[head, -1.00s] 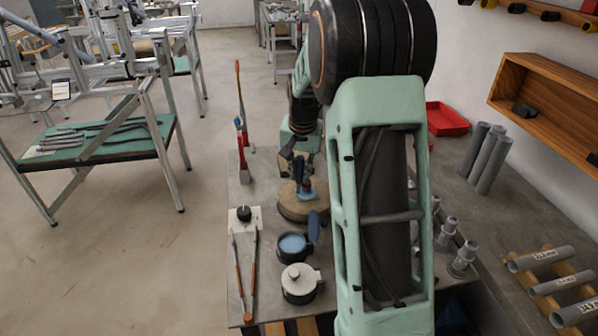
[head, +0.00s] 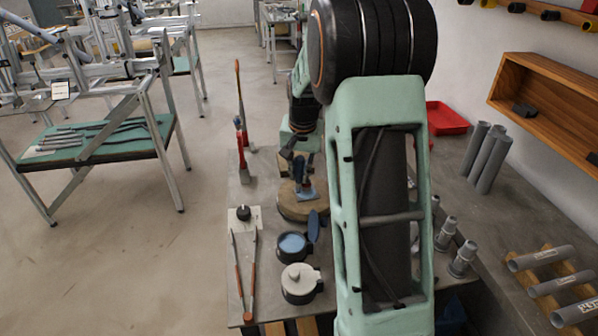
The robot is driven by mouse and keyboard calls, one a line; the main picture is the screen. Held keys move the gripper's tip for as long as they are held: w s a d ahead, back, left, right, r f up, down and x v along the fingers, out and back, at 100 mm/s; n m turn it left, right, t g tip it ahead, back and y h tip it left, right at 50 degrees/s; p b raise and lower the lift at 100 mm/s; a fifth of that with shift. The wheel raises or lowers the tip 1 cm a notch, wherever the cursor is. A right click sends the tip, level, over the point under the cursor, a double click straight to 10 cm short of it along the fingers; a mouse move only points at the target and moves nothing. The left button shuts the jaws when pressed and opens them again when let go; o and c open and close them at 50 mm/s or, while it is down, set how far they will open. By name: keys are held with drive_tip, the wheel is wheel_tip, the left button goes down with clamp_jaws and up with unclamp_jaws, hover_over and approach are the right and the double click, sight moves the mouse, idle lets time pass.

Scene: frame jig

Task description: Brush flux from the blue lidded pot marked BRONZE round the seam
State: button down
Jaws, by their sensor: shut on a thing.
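The open blue pot (head: 292,244) stands near the front of the bench, pale blue inside. Its blue lid (head: 314,226) is tipped up at its right side. The BRONZE mark is not readable. Behind the pot, a small blue-based upright piece (head: 306,194) stands on a round tan disc (head: 291,212); I cannot make out its seam. My gripper (head: 297,160) is above and at the back of the disc, close to this piece; contact cannot be told. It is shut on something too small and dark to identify. No brush shows clearly.
A grey-lidded dark pot (head: 299,283) stands in front of the blue pot. Grey fittings (head: 463,258) stand at right.

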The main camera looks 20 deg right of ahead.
sight(299, 157)
drive_tip(key=shift+r+p, duration=2.45)
drive_tip(key=shift+r, duration=1.1)
drive_tip(key=shift+d, duration=0.15)
